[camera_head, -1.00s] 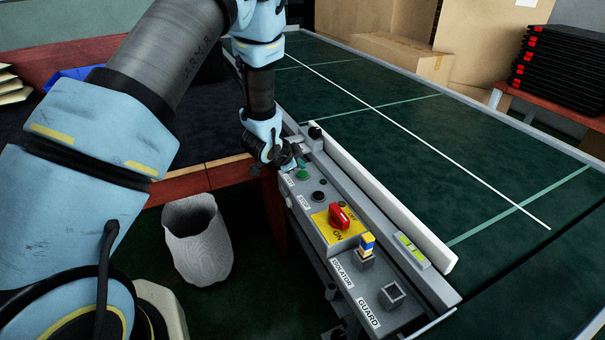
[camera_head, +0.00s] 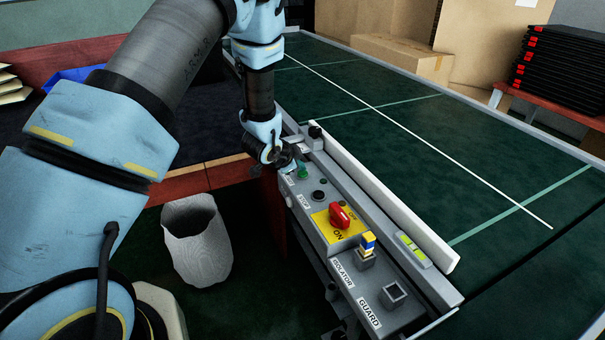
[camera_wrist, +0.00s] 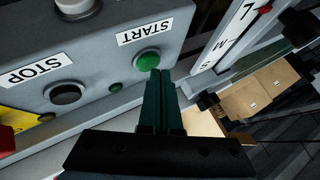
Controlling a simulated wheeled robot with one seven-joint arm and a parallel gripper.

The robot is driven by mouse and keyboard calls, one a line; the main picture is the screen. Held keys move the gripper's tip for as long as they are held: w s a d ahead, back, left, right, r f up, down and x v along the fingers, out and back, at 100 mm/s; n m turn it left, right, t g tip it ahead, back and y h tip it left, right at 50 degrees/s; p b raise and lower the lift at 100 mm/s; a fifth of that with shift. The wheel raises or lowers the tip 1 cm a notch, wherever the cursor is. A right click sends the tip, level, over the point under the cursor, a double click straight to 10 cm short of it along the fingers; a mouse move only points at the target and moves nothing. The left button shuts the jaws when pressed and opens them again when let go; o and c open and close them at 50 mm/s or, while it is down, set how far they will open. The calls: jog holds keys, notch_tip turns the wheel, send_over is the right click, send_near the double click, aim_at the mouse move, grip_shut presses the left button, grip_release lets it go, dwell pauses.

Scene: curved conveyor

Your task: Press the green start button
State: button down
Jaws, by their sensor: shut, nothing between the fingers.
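The green start button (camera_head: 303,173) is on the grey control panel (camera_head: 313,215), at its far end in the head view. In the wrist view the green button (camera_wrist: 147,60) sits below the START label (camera_wrist: 145,30). My gripper (camera_wrist: 161,74) is shut and empty, and its fingertips are right at the button's lower edge in that view. I cannot tell whether they touch it. In the head view my gripper (camera_head: 297,164) is over the button and partly covers it.
A black stop button (camera_wrist: 66,94) is beside the green one. A red isolator switch (camera_head: 339,215) and a blue-and-yellow piece (camera_head: 367,244) are nearer on the panel. The dark green conveyor (camera_head: 400,120) runs alongside, behind a white rail (camera_head: 385,198). A white bin (camera_head: 197,240) stands on the floor.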

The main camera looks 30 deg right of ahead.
aim_at(300, 175)
jog(key=shift+f+b, duration=0.45)
dwell(0.4)
dwell(0.3)
jog(key=shift+r+p, duration=0.45)
jog(key=shift+r, duration=0.4)
jog(key=shift+r, duration=0.1)
jog(key=shift+r+p, duration=1.55)
jog(key=shift+r, duration=0.9)
